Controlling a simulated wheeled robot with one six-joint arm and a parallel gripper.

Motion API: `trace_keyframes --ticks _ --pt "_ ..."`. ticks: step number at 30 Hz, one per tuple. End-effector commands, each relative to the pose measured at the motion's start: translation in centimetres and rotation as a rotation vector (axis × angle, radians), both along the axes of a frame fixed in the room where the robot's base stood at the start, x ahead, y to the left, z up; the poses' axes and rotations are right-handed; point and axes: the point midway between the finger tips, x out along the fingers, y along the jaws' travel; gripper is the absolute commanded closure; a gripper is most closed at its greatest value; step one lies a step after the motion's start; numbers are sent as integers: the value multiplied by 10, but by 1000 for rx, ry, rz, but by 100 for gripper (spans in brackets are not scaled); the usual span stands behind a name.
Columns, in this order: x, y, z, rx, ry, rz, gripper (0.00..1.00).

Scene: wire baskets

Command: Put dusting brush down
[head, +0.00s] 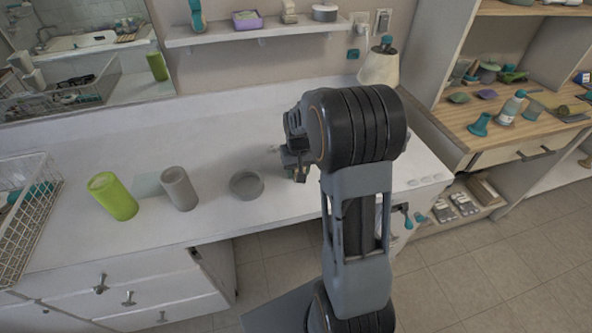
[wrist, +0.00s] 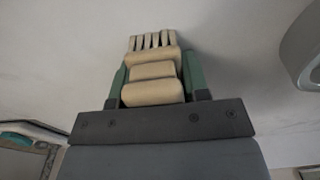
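The dusting brush (wrist: 152,92) is beige, with a stepped wooden-looking body and bristle-like slats at its far end. In the wrist view it sits between the two green fingers of my gripper (wrist: 154,76), which are closed against its sides. In the head view my gripper (head: 293,165) is low over the white counter (head: 225,132), mostly hidden behind my arm. The brush is largely hidden there. I cannot tell whether the brush touches the counter.
A grey round dish (head: 246,184) stands left of my gripper, then a grey cup (head: 179,188) and a green cup (head: 112,196). A white wire basket (head: 28,212) is at the far left. A lamp (head: 380,66) stands behind. The counter's back middle is clear.

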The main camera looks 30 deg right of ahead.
Motion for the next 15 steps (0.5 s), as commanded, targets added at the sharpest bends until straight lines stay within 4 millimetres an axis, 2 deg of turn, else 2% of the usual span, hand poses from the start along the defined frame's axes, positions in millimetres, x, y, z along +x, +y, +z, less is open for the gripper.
trace_keyframes --ticks 1,5,6,8,15 --pt "-6 1 -13 6 23 0 39" --pt "-6 1 -2 6 23 0 37" --pt "-6 1 4 6 23 0 33" --pt "-5 1 11 4 21 -1 33" --pt "-5 1 64 3 15 -1 33"
